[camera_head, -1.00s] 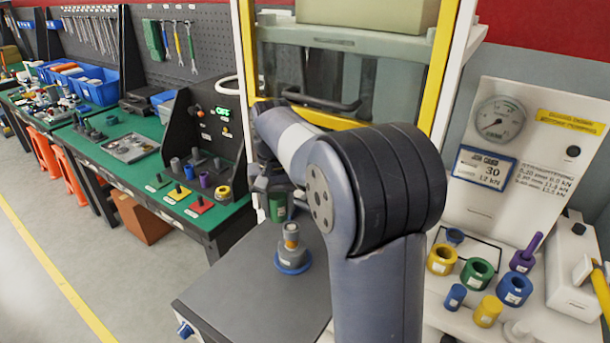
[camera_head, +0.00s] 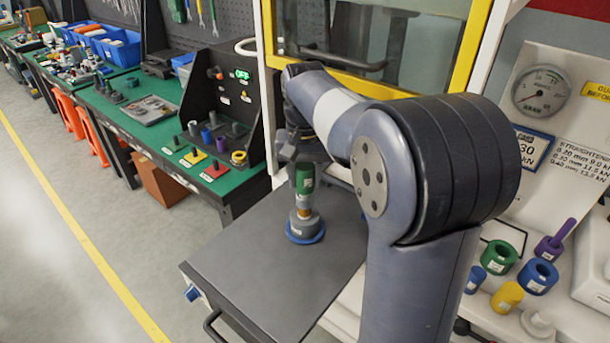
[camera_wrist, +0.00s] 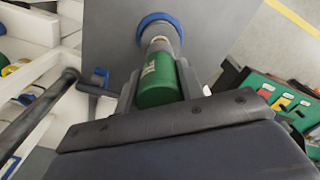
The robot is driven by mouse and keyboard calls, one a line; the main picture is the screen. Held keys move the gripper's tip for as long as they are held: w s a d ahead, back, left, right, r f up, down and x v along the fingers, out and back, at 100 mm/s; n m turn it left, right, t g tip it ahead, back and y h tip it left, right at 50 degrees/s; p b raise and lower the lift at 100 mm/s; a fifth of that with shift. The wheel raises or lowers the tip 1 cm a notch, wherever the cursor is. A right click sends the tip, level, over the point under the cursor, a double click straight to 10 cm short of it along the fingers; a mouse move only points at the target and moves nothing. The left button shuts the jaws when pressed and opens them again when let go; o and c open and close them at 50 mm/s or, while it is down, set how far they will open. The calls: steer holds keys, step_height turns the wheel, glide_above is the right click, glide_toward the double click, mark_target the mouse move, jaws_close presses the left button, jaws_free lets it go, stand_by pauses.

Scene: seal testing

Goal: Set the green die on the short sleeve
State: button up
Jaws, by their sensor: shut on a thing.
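The green die (camera_head: 305,178), a small cylinder with a white label, is held upright by my gripper (camera_head: 304,166). It also shows between the fingers in the wrist view (camera_wrist: 158,84). Directly below it is a short sleeve (camera_head: 303,203) with an orange-tan band, standing in a grey holder on a blue round base (camera_head: 318,236). In the wrist view the sleeve and the blue base (camera_wrist: 152,20) line up beyond the die. The die's lower end meets or nearly meets the sleeve's top; I cannot tell if they touch. My gripper is shut on the die.
The stack stands on a dark grey plate (camera_head: 250,262) that is otherwise clear. A yellow-framed press window (camera_head: 340,40) is behind. Coloured rings and cylinders, including a green ring (camera_head: 499,257), sit on a white surface at right. A green bench (camera_head: 140,132) is at left.

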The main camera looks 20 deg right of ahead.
steer(key=shift+f, duration=0.1)
stand_by(0.3)
steer(key=shift+f, duration=0.2)
steer(key=shift+f, duration=0.35)
stand_by(1.0)
steer(key=o, duration=0.9)
steer(key=o, duration=0.5)
steer(key=shift+o, duration=0.2)
